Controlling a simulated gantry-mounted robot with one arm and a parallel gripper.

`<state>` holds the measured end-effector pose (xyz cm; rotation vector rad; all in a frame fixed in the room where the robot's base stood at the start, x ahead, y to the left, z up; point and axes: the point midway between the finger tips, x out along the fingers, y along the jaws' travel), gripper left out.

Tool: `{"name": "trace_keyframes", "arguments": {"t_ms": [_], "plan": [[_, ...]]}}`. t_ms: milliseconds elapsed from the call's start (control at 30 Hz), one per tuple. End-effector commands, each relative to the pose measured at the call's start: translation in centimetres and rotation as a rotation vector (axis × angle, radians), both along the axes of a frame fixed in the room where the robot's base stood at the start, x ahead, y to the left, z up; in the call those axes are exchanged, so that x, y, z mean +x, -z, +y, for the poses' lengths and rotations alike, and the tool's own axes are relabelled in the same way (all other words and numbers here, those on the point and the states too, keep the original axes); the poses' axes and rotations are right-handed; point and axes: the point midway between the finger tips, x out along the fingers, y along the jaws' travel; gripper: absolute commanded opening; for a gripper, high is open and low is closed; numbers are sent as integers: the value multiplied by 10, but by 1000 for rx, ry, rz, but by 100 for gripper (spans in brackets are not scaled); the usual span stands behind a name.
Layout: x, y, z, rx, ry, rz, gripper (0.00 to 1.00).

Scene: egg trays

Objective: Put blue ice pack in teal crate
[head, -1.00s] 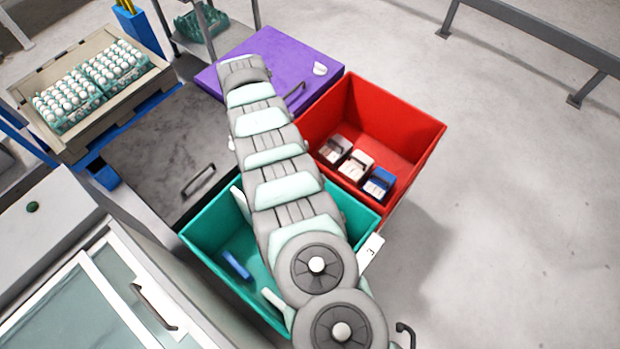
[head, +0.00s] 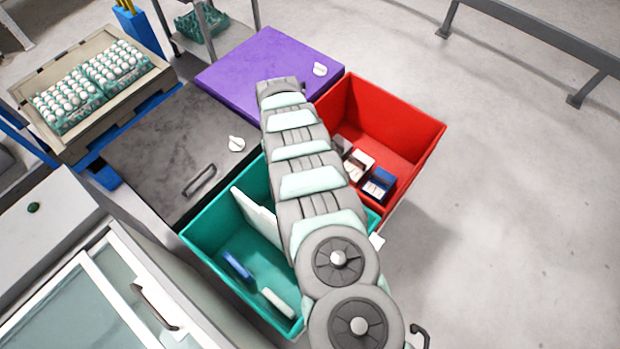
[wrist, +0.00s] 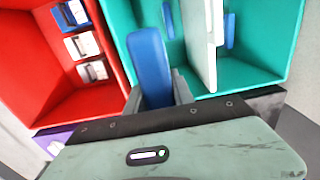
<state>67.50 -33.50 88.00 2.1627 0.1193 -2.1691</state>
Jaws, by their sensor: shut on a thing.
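My gripper (wrist: 158,98) is shut on a blue ice pack (wrist: 150,58), seen in the wrist view. The pack sticks out lengthwise from between the fingers, near the border between the red crate and the teal crate (wrist: 262,76). I cannot tell its height above them. In the head view my arm hides the gripper and the held pack. The teal crate (head: 205,232) there is open, with a white upright divider (head: 257,215) inside. Another blue pack (head: 237,266) and a white pack (head: 278,302) lie on its floor.
The red crate (head: 420,145) holds several small boxes (head: 377,185) and stands beside the teal crate. A purple lid (head: 265,65) and a dark lid (head: 165,150) with a handle lie behind. An egg crate (head: 140,87) stands at far left.

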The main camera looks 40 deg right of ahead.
Motion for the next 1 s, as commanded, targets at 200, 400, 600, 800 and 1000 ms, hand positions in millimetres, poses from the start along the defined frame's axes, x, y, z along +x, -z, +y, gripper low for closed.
{"name": "trace_keyframes", "arguments": {"t_ms": [200,400,600,800,1000], "plan": [[-40,38,-21,3,1,1,0],[-73,69,-30,2,-5,1,0],[-81,84,-33,-2,-5,-4,0],[-81,109,-32,-2,-5,-3,0],[-80,138,-32,-2,-5,-3,0]]}}
